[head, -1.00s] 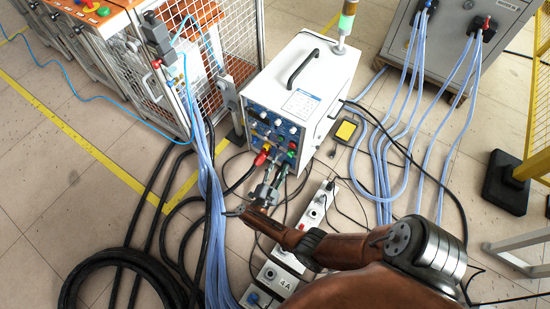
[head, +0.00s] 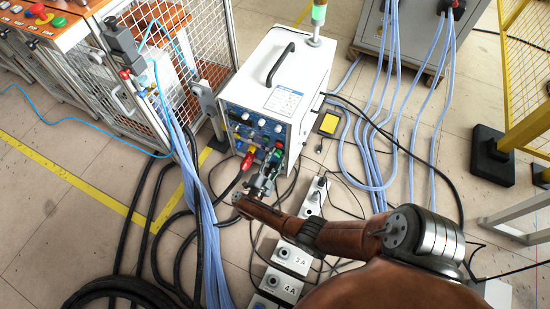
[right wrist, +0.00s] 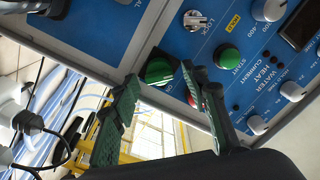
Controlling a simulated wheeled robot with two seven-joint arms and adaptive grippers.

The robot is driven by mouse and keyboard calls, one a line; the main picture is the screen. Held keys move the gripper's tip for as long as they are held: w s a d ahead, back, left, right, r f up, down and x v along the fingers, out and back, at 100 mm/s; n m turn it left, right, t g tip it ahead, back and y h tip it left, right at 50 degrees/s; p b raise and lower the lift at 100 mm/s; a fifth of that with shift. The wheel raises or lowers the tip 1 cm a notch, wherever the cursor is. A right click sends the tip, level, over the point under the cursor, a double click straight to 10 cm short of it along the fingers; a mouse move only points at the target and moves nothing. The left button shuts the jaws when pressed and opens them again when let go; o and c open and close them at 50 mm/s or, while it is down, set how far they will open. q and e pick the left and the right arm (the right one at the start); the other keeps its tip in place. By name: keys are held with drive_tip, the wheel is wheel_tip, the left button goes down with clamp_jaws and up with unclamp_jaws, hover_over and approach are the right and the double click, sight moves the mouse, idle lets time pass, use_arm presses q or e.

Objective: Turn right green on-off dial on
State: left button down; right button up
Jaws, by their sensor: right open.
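The green dial (right wrist: 157,71) is on the blue front panel (right wrist: 140,20) of the machine and shows in the right wrist view. My right gripper (right wrist: 159,76) is open, with its two green fingers on either side of the dial. I cannot tell whether they touch it. In the head view my right gripper (head: 266,181) is at the lower right of the panel of the white machine (head: 285,75). A second green knob, marked START (right wrist: 228,58), sits right of the dial. A red part (right wrist: 192,97) is partly hidden by the right finger. My left gripper is out of view.
A red plug (head: 246,162) with a black cable sits left of my right gripper. White power boxes (head: 291,259) and loose cables lie on the floor below. A wire-mesh cage (head: 185,50) stands to the left. A yellow pad (head: 329,123) lies right of the machine.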

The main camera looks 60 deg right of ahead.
clamp_jaws()
idle(0.5)
